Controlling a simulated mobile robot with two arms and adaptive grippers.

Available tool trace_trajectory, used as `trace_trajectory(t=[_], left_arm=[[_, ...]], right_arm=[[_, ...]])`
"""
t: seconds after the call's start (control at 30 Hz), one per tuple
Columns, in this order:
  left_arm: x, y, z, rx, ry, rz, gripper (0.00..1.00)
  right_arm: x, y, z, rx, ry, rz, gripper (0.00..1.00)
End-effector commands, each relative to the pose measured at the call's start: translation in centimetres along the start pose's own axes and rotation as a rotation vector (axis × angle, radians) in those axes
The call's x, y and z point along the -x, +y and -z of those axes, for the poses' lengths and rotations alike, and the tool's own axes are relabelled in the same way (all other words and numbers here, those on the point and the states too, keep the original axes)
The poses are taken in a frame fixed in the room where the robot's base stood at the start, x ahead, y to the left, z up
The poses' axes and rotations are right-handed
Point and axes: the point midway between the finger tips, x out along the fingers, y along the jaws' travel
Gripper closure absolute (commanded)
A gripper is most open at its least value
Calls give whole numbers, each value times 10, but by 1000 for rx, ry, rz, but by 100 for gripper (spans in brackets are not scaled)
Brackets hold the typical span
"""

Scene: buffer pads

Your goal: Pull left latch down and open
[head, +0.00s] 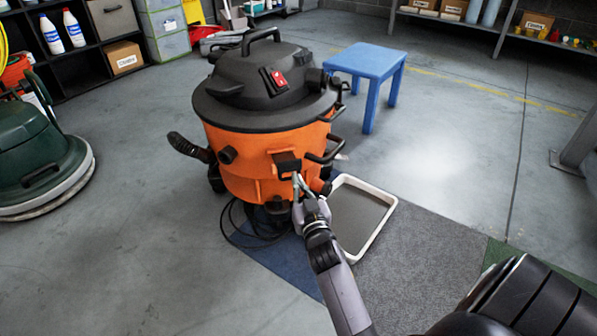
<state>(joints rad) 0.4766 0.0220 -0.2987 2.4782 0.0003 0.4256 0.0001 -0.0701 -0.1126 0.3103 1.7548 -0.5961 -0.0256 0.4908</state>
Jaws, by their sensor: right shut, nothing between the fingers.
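An orange shop vacuum (246,178) with a black lid (262,90) stands in the middle of the head view. A black latch-like part (286,161) is on the front of its drum, below the lid rim. The lid sits level on the drum. My right gripper (297,182) is at the front of the drum, just below this part. Its fingers are shut with nothing between them. I cannot tell whether the fingertips touch the latch part. My left gripper is not in view.
A white-rimmed grey tray (387,228) lies right of the vacuum, and a blue stool (368,64) stands behind it. A black hose (188,148) sticks out to the left. A green floor machine (38,160) is at far left. The floor at left front is clear.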

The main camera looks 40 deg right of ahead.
Motion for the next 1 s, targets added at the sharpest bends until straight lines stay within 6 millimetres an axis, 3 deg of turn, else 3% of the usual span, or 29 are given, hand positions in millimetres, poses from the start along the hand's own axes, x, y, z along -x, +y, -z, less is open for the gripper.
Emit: trace_trajectory(t=[0.2, 0.43, 1.0], left_arm=[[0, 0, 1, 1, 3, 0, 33], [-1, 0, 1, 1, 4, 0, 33], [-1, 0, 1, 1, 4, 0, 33]], right_arm=[[-3, 1, 46, 1, 7, 2, 100], [-5, 1, 77, 0, 3, 1, 100], [-5, 1, 82, -1, 0, 1, 100]])
